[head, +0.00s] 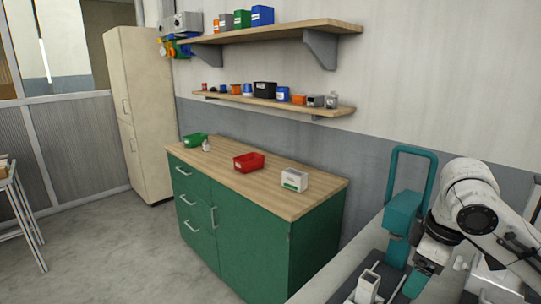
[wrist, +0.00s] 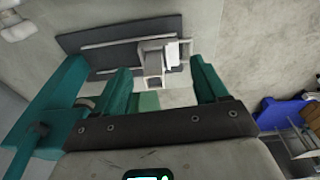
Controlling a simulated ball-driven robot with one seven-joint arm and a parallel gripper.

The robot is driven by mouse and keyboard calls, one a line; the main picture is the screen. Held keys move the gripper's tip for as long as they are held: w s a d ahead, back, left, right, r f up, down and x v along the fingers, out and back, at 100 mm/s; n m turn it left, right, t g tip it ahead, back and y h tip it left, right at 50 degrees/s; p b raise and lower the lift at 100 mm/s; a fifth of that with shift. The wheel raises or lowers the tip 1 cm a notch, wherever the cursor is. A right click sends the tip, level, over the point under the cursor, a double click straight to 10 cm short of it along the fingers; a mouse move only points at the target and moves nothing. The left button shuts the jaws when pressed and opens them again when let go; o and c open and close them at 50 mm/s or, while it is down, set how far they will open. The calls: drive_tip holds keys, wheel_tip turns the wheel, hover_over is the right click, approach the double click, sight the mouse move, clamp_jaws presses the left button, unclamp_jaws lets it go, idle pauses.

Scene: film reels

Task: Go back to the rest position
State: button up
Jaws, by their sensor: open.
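My gripper (wrist: 160,68) shows in the wrist view with its two teal fingers spread apart. Nothing is clamped between them. Beyond the fingertips is a grey and white open box-like holder (wrist: 152,62) on a dark plate with pale rails. In the head view my white arm is bent at the lower right, with the gripper pointing down at the picture's bottom edge. The same holder (head: 368,286) stands left of it there. The exact gap between gripper and holder cannot be told.
A green cabinet with a wooden top (head: 215,165) carries a green bin (head: 195,140), a red bin (head: 249,162) and a white box (head: 294,179). Two wall shelves above hold small containers. A beige locker (head: 140,110) stands left. The floor (head: 120,240) in front is clear.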

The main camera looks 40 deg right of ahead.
drive_tip(key=w+a+f+t+y, duration=0.1)
drive_tip(key=w+a+t+y, duration=0.35)
drive_tip(key=w+a, duration=1.25)
drive_tip(key=s+a+f+m+g+h, duration=0.1)
drive_tip(key=s+a+f, duration=0.35)
drive_tip(key=f, duration=0.45)
drive_tip(key=s+a+f+m+h, duration=0.1)
drive_tip(key=s+a+f, duration=0.3)
drive_tip(key=f, duration=0.5)
drive_tip(key=s+d+f+g+h, duration=0.1)
drive_tip(key=s+f+g, duration=0.1)
drive_tip(key=s+f, duration=0.2)
drive_tip(key=s+d+f+g+h, duration=0.1)
drive_tip(key=s+f, duration=0.3)
drive_tip(key=s, duration=0.6)
drive_tip(key=shift+s+f+g+h, duration=0.2)
drive_tip(key=shift+g+h, duration=0.15)
drive_tip(key=shift+g, duration=0.2)
